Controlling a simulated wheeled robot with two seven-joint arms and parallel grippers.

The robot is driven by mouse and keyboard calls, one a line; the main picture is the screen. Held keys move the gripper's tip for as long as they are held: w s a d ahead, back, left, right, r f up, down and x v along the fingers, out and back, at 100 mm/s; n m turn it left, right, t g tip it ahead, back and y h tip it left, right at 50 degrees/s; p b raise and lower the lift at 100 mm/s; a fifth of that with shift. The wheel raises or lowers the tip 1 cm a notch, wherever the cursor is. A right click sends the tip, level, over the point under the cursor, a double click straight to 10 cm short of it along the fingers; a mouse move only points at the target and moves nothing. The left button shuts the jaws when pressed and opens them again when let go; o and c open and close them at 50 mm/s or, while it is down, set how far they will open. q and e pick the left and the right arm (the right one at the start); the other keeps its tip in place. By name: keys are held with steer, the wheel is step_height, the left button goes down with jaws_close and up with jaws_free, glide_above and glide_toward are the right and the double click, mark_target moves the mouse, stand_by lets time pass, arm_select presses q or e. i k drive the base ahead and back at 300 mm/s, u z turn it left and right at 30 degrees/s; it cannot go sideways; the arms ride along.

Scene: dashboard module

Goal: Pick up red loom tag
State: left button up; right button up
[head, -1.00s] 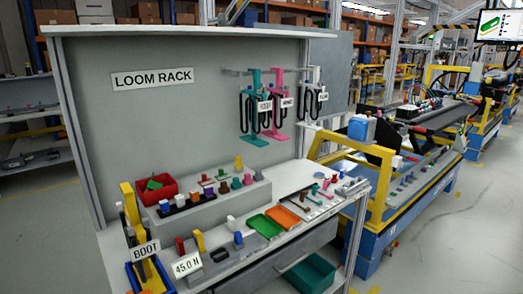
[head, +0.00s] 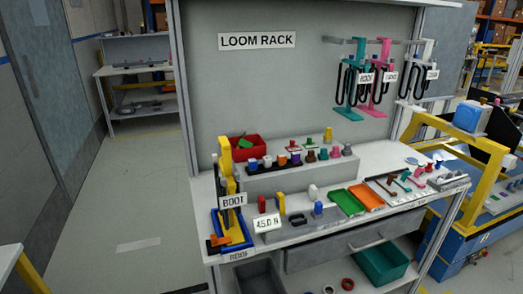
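The LOOM RACK panel (head: 230,90) stands behind the bench. Black looms hang at its upper right on a teal holder (head: 348,112), a pink holder (head: 373,111) and a white holder (head: 430,48), with small white labels. I cannot make out for certain which thing is the red loom tag. Red things in view are a red bin (head: 262,148) with a green piece in it, a small upright red block (head: 262,204) on the bench and a red ring (head: 347,284) on the lower shelf. Neither of my grippers is in view.
A grey riser (head: 300,178) carries several small coloured parts. A green tray (head: 347,202) and an orange tray (head: 367,197) lie on the bench. A yellow BOOT fixture (head: 226,170) stands at the left end. A yellow-framed station (head: 484,160) adjoins at right.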

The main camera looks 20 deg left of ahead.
mark_target(293, 148)
steer(key=u, duration=0.5)
steer(key=i, duration=0.45)
steer(key=u, duration=0.55)
